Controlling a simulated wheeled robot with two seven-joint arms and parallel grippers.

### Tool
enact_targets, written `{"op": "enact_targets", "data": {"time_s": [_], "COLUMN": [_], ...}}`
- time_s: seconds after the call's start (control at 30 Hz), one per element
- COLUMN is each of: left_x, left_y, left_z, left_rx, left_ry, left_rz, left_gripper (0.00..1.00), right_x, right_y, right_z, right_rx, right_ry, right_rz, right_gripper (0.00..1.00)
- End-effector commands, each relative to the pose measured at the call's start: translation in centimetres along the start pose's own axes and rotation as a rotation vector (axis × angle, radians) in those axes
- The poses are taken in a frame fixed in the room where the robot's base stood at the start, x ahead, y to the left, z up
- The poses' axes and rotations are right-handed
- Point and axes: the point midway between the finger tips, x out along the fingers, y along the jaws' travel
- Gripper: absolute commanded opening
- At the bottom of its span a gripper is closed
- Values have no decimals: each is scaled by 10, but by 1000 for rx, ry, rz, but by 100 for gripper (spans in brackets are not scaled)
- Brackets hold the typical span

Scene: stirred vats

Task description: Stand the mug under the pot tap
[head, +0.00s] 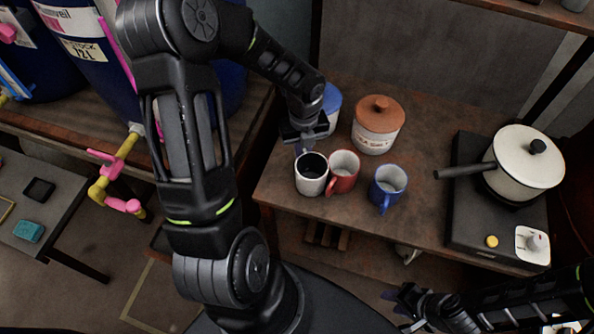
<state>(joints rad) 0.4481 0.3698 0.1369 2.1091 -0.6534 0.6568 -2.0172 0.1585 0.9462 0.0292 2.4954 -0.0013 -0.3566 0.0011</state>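Three mugs stand upright in a row on the brown table: a white mug with a dark inside (311,174), a red mug (343,172) and a blue mug (388,187). My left gripper (303,146) points down just behind the white mug's rim. Its fingers are small and partly hidden, so I cannot tell whether they grip it. A yellow tap with pink handles (115,175) sticks out below the dark blue vat (85,45) at the left; no mug is under it. My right gripper (396,310) is low at the bottom, apart from the mugs, open and empty.
A cream jar with a brown lid (377,128) stands behind the mugs, and a blue item (332,100) is partly hidden by my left arm. A white lidded pot (525,160) sits on a black hotplate (470,215), its handle pointing left. A grey side table (60,215) is at left.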

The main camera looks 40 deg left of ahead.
Motion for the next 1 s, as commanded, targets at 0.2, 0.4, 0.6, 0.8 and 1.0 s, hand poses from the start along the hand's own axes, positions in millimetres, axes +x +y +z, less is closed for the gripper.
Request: {"op": "enact_targets", "data": {"time_s": [0.2,0.4,0.6,0.8,1.0], "left_x": [-3,-26,-65,-95,-101], "left_y": [0,0,-1,0,0], "left_z": [0,1,1,1,0], "left_rx": [0,-1,-2,0,0], "left_ry": [-1,-3,-5,-3,1], "left_rz": [-1,-2,-3,-1,0], "left_gripper": [0,0,0,0,0], "right_x": [0,-2,-5,-5,-5], "right_y": [0,-1,-2,-2,-2], "right_z": [0,0,0,0,0], "right_rx": [0,0,0,0,0], "right_ry": [0,0,0,0,0], "right_rz": [0,0,0,0,0], "right_gripper": [36,36,36,36,36]}}
